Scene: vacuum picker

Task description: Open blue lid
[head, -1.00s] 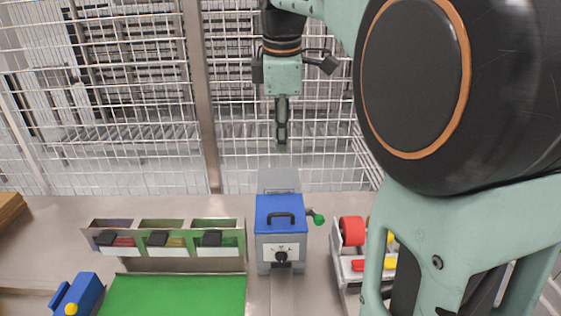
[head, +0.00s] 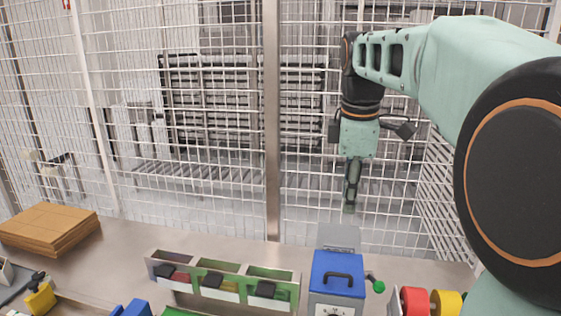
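The blue lid (head: 338,274) is shut on top of a grey box, with a black handle (head: 338,281) standing up in its middle. The lower part of the box is cut off by the bottom edge of the head view. My gripper (head: 349,208) hangs pointing down, above and behind the lid, apart from it and holding nothing that I can see. Its fingers appear edge-on, so their opening does not show.
A green-handled lever (head: 378,287) sticks out at the box's right. A bin rack (head: 225,277) with several compartments stands to the left. Red (head: 414,302) and yellow (head: 446,303) rollers are at the right. Brown boards (head: 50,228) lie far left. A wire fence closes the back.

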